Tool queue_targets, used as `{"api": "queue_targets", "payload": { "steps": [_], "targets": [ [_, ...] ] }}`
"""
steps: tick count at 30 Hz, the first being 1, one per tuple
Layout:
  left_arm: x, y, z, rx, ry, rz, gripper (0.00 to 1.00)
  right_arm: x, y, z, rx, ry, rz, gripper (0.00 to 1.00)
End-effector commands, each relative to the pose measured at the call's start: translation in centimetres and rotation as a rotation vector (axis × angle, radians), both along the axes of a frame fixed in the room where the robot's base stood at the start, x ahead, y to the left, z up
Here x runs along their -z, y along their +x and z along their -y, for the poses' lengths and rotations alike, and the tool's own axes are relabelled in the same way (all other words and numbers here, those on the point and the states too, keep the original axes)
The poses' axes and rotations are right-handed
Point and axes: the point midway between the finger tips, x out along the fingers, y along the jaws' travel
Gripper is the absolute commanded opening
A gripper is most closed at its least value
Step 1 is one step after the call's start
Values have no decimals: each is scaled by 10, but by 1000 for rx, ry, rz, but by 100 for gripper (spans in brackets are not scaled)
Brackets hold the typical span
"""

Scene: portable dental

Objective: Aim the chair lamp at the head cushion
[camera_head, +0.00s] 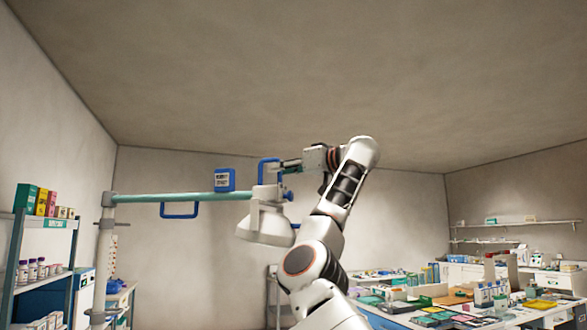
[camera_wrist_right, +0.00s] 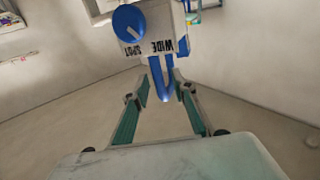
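The chair lamp (camera_head: 265,222) hangs in the middle of the head view, with a white head tilted downward at the end of a teal horizontal arm (camera_head: 185,197). A blue loop handle (camera_head: 262,169) stands on top of it. My right gripper (camera_head: 283,164) reaches in from the right at that handle. In the right wrist view its teal-padded fingers (camera_wrist_right: 162,88) are apart, one on each side of the blue handle (camera_wrist_right: 164,92); firm contact is not visible. Beyond the handle is the lamp's WIDE/SPOT label (camera_wrist_right: 150,47) with a blue knob (camera_wrist_right: 129,22). The head cushion and my left gripper are out of view.
A blue sign (camera_head: 225,179) and a second blue loop (camera_head: 180,211) are on the lamp arm. Shelves with boxes (camera_head: 47,222) stand at the left. A cluttered worktable (camera_head: 400,318) is at the lower right.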

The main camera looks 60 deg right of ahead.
Motion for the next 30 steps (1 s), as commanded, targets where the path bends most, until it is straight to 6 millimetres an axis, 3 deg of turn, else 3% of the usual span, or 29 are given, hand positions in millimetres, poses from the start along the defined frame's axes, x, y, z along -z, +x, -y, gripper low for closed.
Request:
{"api": "queue_targets", "payload": {
  "steps": [12,18,30],
  "targets": [
    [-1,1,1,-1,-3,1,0,-2,-78,-13,0,0,8,26],
    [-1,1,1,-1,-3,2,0,-2,-105,-17,1,1,6,26],
    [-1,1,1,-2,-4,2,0,0,-114,-18,2,1,1,26]
  ]
}}
